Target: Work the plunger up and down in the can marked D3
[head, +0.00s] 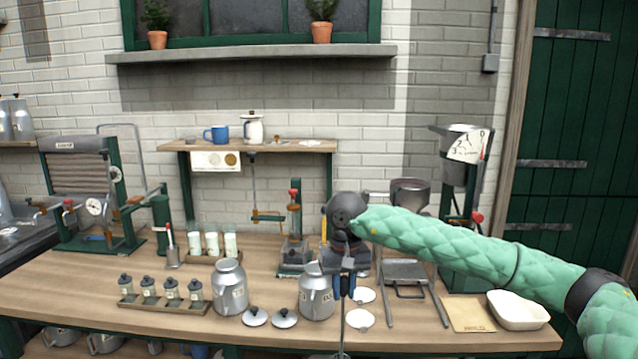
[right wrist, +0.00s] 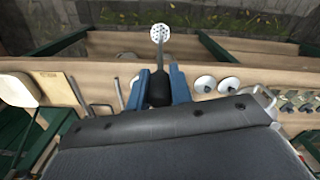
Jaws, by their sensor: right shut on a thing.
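My right gripper (head: 344,284) is shut on the plunger (head: 343,322), a thin metal rod hanging down in front of the bench edge, to the right of the nearer can. In the right wrist view, the blue fingers (right wrist: 157,84) close around the plunger's dark handle, and its perforated disc (right wrist: 160,33) shows bare, outside any can. Two metal milk cans stand on the bench: one (head: 231,288) at centre left, and one (head: 315,295) just left of the gripper. Their labels are too small to read surely, so I cannot tell which is D3. My left gripper is out of view.
Several round lids (head: 284,318) lie along the bench front (head: 200,322), on both sides of the nearer can. A rack of small bottles (head: 160,303) is at left. A white tray (head: 518,310) and a brown envelope (head: 470,314) lie at right.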

